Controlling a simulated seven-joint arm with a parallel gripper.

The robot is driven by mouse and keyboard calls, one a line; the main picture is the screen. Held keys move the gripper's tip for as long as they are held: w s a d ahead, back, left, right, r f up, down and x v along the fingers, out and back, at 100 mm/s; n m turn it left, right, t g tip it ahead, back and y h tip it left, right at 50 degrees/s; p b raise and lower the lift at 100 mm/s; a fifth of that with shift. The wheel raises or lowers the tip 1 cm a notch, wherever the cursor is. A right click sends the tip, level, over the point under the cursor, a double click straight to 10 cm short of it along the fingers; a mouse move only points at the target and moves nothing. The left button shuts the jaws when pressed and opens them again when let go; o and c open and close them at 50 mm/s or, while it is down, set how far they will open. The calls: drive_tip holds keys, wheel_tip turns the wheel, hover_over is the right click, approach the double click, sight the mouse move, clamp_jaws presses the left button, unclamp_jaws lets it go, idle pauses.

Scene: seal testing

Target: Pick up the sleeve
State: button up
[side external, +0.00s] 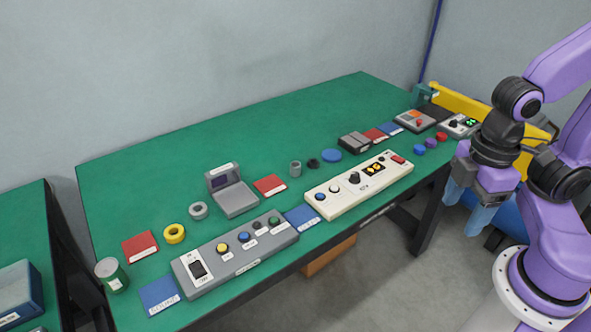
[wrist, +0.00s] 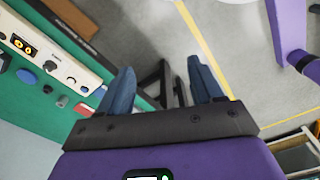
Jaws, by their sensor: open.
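A small grey hollow cylinder (side external: 295,169), which looks like the sleeve, stands upright on the green table near its middle, behind the cream control panel. A thick grey ring (side external: 198,210) lies further left, beside a yellow ring (side external: 174,234). My gripper (side external: 464,208) hangs off the right front side of the table, well apart from the cylinder. Its two blue fingers are open and empty; in the wrist view (wrist: 160,85) they point at the floor.
The cream panel (side external: 345,196) and grey button panel (side external: 244,258) line the front of the green table (side external: 130,185). A black ring (side external: 313,163) and blue disc (side external: 331,155) sit right of the cylinder. A grey hinged device (side external: 235,199) and red pad (side external: 270,185) stand left.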

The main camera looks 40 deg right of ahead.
drive_tip(key=w+a+m+h, duration=0.1)
drive_tip(key=w+a+m, duration=0.3)
drive_tip(key=w, duration=0.4)
drive_tip(key=w+a+m+t, duration=0.1)
drive_tip(key=w+a+m, duration=0.25)
drive_tip(key=w, duration=0.55)
drive_tip(key=w+a+m+h, duration=0.1)
drive_tip(key=w+a+m, duration=0.2)
drive_tip(key=w+m, duration=0.35)
drive_tip(key=m+h, duration=0.3)
drive_tip(key=m, duration=0.9)
hover_over(296, 165)
drive_tip(key=s+a, duration=0.4)
drive_tip(key=a, duration=0.3)
wheel_tip(296, 165, down, 8)
drive_tip(key=shift+t, duration=0.3)
drive_tip(key=x, duration=1.7)
drive_tip(key=shift+w+a+f, duration=0.15)
drive_tip(key=shift+a, duration=0.15)
drive_tip(key=c, duration=1.2)
